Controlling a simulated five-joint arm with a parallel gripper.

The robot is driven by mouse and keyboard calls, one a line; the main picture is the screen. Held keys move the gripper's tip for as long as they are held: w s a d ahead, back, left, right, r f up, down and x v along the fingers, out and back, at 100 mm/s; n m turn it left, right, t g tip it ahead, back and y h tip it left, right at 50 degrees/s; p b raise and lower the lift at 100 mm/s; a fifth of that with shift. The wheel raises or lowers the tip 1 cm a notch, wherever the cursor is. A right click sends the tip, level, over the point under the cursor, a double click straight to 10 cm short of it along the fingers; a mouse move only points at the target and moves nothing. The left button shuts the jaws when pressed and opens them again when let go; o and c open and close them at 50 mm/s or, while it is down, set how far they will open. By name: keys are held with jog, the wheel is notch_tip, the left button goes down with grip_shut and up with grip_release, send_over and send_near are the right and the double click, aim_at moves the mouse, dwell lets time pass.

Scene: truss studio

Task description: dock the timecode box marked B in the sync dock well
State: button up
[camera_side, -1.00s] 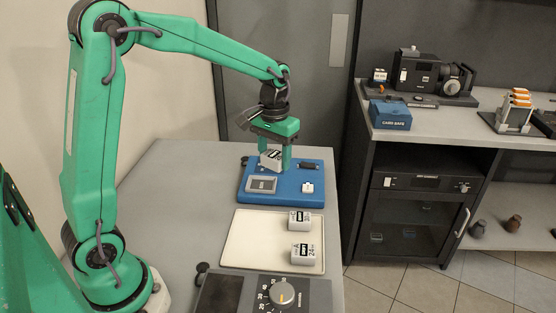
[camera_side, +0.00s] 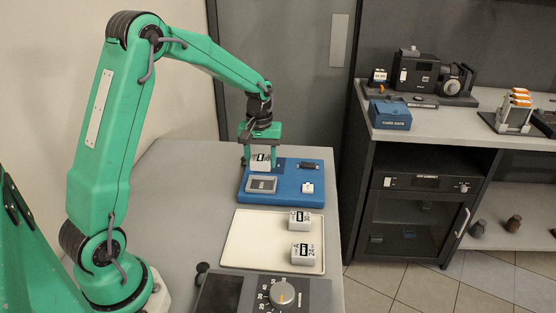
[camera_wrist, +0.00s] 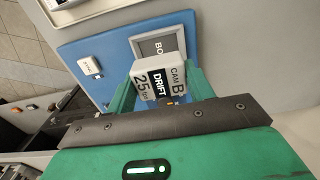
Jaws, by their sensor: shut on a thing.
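My gripper (camera_side: 260,158) is shut on the timecode box marked B (camera_wrist: 160,82), a small light box reading CAM B, DRIFT and 25. The box also shows between the fingers in the side view (camera_side: 260,164). The sync dock (camera_side: 285,196) is a blue base on the bench. It has a grey-framed rectangle (camera_side: 262,184), which also shows partly behind the box in the wrist view (camera_wrist: 145,44) with the letters BO. The box is over the dock's far left part, behind that frame. I cannot tell whether its underside touches the dock.
A cream tray (camera_side: 240,240) in front of the dock holds two similar boxes (camera_side: 300,221) (camera_side: 302,254). A small white block (camera_side: 307,187) and a dark cylindrical part (camera_side: 309,166) are on the dock's right. A dial panel (camera_side: 283,293) is at the bench's front.

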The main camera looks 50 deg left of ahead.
aim_at(261, 170)
jog(key=shift+f, duration=2.55)
jog(key=shift+f, duration=0.3)
dwell(2.9)
jog(key=shift+r, duration=0.8)
jog(key=shift+f, duration=0.3)
dwell(1.2)
